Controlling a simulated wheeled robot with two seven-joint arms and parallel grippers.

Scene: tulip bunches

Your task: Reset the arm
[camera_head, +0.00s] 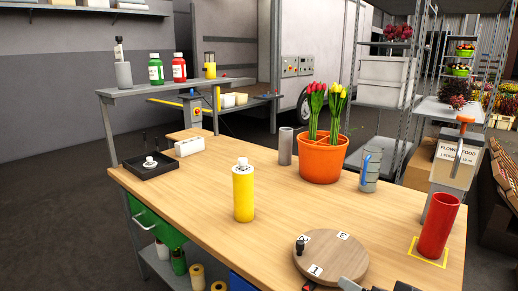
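A bunch of red tulips (316,103) and a bunch of yellow tulips (337,108) stand upright side by side in a divided orange pot (320,162) on the wooden table (205,195). Grey and black parts (352,285) cut off at the bottom edge, right of centre, may belong to my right gripper or arm. Their fingers cannot be made out, and they lie just in front of the round wooden board. My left gripper is not in view.
The round board (331,258) with number cards is at the front. A yellow bottle (243,192) stands mid-table. A red cylinder (437,226) stands in a yellow-outlined square. A black tray (152,166) is at left. Grey cylinders (285,147) (370,170) flank the pot. The front left tabletop is clear.

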